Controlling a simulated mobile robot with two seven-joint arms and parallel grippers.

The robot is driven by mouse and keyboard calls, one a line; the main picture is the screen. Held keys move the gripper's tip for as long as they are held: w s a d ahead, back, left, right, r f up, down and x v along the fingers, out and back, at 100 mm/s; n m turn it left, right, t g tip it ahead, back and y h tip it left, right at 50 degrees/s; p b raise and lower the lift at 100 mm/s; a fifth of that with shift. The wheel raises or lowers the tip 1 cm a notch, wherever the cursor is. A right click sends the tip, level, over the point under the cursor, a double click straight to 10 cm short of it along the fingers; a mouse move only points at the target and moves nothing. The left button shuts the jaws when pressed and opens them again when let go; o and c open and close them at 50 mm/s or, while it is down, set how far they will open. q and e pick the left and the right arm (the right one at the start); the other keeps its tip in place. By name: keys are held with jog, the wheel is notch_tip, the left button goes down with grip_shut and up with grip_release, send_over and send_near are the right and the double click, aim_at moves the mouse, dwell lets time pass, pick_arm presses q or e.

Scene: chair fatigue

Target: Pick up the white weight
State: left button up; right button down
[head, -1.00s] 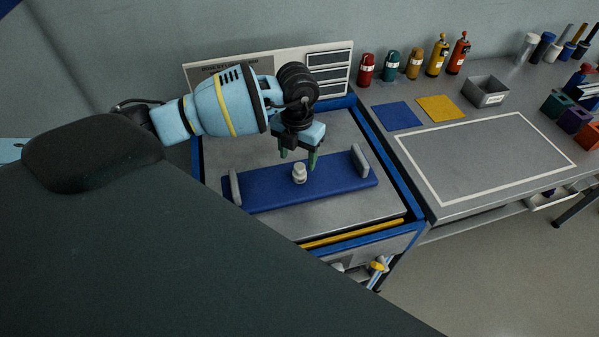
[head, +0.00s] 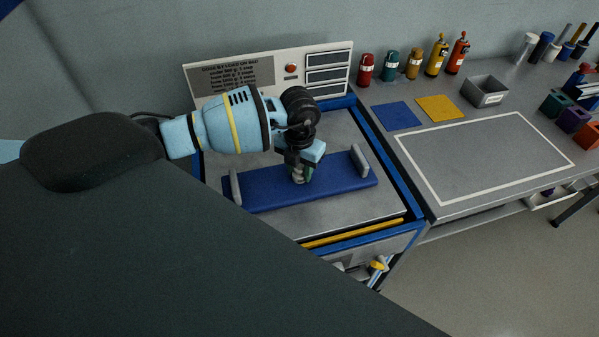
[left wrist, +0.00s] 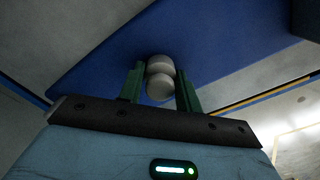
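The white weight (head: 297,178) is a small, stepped, pale knob on the blue padded platform (head: 245,197). Only part of it shows in the head view, because my left gripper (head: 301,174) is down over it. The weight appears to be still at the platform's surface. My right gripper is not in view.
Grey upright stops (head: 360,160) stand at the platform's ends. A panel with a red button (head: 291,69) is behind. To the right, a bench holds coloured bottles (head: 437,57), blue (head: 397,116) and yellow (head: 441,108) squares, a grey bin (head: 486,91) and a clear white-outlined area (head: 485,158).

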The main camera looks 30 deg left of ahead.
aim_at(302, 168)
pick_arm(q)
jog(key=c, duration=0.4)
jog(key=shift+r, duration=0.1)
jog(key=shift+r, duration=0.8)
jog(key=shift+s+d+r, duration=0.1)
jog(key=shift+d+r, duration=0.1)
jog(key=shift+r, duration=0.3)
jog(key=shift+d+r, duration=0.15)
jog(key=shift+r, duration=0.3)
jog(key=s+d, duration=0.1)
jog(key=d, duration=0.4)
jog(key=s+d+r, duration=0.1)
jog(key=d, duration=0.4)
jog(key=s+d+b, duration=0.1)
jog(key=d, duration=0.3)
jog(key=shift+s+d+r, duration=0.2)
jog(key=shift+s+d, duration=0.15)
jog(key=shift+d, duration=0.05)
